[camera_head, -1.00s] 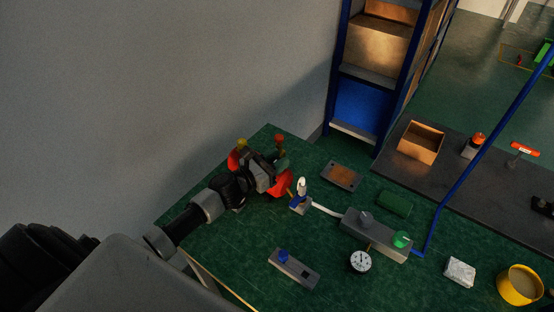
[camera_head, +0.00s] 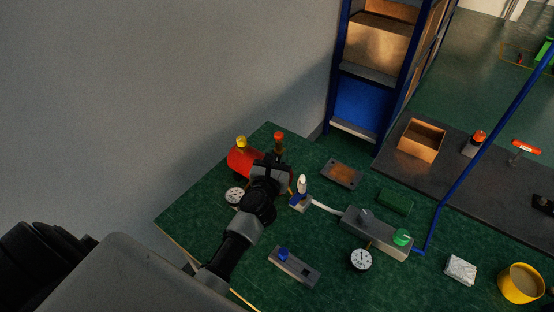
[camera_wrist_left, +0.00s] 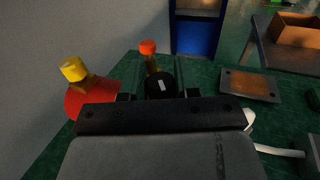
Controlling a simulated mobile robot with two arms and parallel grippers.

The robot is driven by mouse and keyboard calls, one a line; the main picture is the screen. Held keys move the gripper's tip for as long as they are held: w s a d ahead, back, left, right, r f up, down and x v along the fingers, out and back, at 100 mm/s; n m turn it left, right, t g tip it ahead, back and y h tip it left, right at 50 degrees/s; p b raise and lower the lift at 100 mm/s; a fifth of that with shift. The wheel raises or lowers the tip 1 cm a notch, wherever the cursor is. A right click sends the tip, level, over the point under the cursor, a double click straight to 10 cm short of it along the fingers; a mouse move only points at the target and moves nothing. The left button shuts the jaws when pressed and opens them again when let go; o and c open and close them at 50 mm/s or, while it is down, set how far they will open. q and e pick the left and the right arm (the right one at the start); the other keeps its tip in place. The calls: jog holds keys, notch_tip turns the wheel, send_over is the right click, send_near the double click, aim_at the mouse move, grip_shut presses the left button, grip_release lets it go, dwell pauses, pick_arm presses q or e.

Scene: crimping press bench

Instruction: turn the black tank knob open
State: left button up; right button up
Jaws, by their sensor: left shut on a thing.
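The red tank (camera_head: 241,161) stands at the back left of the green bench and also shows in the left wrist view (camera_wrist_left: 84,99). A yellow cap (camera_head: 240,142) tops its left end. The black tank knob (camera_wrist_left: 160,85) carries a white mark and shows between my left fingertips in the left wrist view. My left gripper (camera_head: 272,168) is shut on the knob, beside the tank's right side. In the head view the gripper hides the knob. My right gripper is not in view.
An orange-topped post (camera_head: 278,140) rises just behind the gripper. A round gauge (camera_head: 235,195) lies left of my wrist. A white-and-blue fitting (camera_head: 300,196) stands close to the right, with a pale hose to a grey valve block (camera_head: 376,234).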

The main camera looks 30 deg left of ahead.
pick_arm(q)
jog(key=shift+n+g+y+b, duration=0.55)
jog(key=shift+n+y, duration=0.35)
jog(key=shift+y, duration=0.5)
jog(key=o, duration=0.9)
